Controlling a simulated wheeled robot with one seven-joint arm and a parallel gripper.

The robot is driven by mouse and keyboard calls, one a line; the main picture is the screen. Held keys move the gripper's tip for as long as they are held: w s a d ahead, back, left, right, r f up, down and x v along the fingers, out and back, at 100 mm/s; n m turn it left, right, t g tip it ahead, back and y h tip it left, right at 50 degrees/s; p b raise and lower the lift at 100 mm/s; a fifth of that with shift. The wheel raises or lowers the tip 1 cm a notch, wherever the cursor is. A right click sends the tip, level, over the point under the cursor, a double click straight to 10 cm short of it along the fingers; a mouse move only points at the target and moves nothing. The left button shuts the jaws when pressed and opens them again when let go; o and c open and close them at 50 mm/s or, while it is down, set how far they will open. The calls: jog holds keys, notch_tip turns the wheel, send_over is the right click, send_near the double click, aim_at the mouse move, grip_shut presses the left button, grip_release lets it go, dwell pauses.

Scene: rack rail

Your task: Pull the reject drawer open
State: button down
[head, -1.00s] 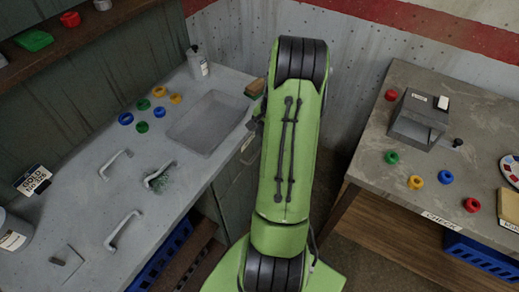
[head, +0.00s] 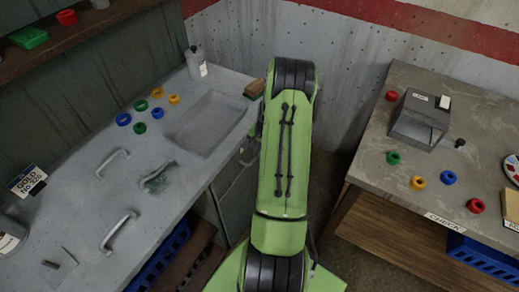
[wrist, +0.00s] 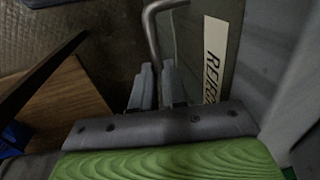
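The reject drawer front (wrist: 190,45) is a dark grey-green panel in the wrist view, with a white label (wrist: 214,58) on it reading "REJECT", partly cut off by my gripper. Its handle (wrist: 152,30) is a bent grey metal bar. My gripper (wrist: 157,72) is at the handle, with its two grey fingers close together and the bar running down between them. It looks shut on the bar. In the head view my green arm hides the gripper and most of the drawer area at the counter's right side. How far the drawer stands out cannot be told.
The left counter (head: 75,165) has a sink (head: 205,124), metal handles, coloured rings and a bottle (head: 196,63). The right table (head: 385,155) carries a grey box (head: 420,120) and more rings. A narrow floor gap lies between them. Blue crates sit below.

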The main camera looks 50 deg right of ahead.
jog(key=shift+s, duration=0.1)
dwell(0.3)
jog(key=s+d+b, duration=0.1)
jog(key=s+d, duration=0.1)
jog(key=s, duration=2)
jog(key=shift+b, duration=0.4)
jog(key=c, duration=1.2)
grip_release()
jog(key=shift+o, duration=0.2)
notch_tip(320, 180, up, 16)
jog(key=s+p, duration=0.3)
jog(key=shift+d+f+p, duration=0.15)
jog(key=shift+f+p, duration=0.05)
jog(key=shift+p, duration=0.2)
jog(key=shift+c, duration=0.2)
